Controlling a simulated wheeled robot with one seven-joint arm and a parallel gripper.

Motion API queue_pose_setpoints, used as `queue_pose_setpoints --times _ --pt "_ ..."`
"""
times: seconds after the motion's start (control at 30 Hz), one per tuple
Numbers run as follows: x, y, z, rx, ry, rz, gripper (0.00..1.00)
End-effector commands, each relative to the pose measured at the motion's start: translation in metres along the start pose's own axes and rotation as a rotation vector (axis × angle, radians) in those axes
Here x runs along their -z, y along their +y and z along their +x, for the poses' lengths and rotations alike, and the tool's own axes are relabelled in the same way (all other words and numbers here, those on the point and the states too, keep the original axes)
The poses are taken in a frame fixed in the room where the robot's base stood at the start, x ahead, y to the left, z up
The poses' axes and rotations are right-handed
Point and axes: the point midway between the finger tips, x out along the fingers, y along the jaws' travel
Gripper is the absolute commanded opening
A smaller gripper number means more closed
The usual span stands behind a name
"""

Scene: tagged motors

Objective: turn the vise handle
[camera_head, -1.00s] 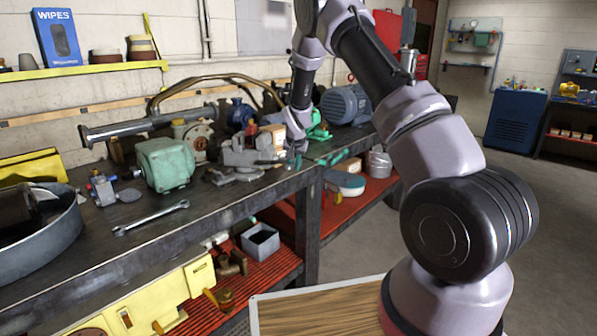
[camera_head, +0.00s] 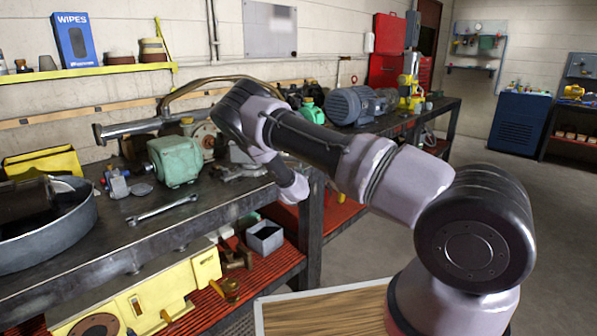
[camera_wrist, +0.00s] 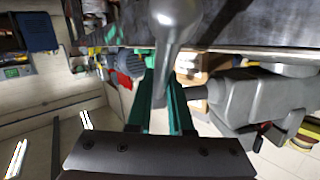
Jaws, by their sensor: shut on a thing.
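The grey vise (camera_wrist: 265,98) fills the right side of the wrist view, with its screw pointing toward my fingers. The silver, round-ended vise handle (camera_wrist: 174,22) stands between my two green fingers. My gripper (camera_wrist: 163,65) is shut on the handle. In the head view the vise (camera_head: 240,156) is largely hidden behind my arm, at the bench's front edge. My wrist hangs in front of that edge there, and the fingers and handle are hidden.
The workbench (camera_head: 120,245) carries a green motor (camera_head: 174,160), a wrench (camera_head: 162,208) and a round metal pan (camera_head: 80,225) left of the vise. A blue-grey motor (camera_head: 350,105) stands farther right. A red lower shelf (camera_head: 270,272) lies underneath. Open floor is to the right.

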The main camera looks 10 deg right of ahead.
Motion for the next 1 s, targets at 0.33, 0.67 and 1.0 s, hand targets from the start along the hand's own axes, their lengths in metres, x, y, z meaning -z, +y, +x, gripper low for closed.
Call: queue_pose_setpoints --times 0.33,0.67,1.0 --pt "-0.015 -0.004 0.015 0.059 0.319 -0.05 0.0" --pt "-0.019 -0.002 0.029 0.096 0.606 -0.092 0.0" --pt "-0.017 -0.003 0.034 0.123 0.801 -0.121 0.0"
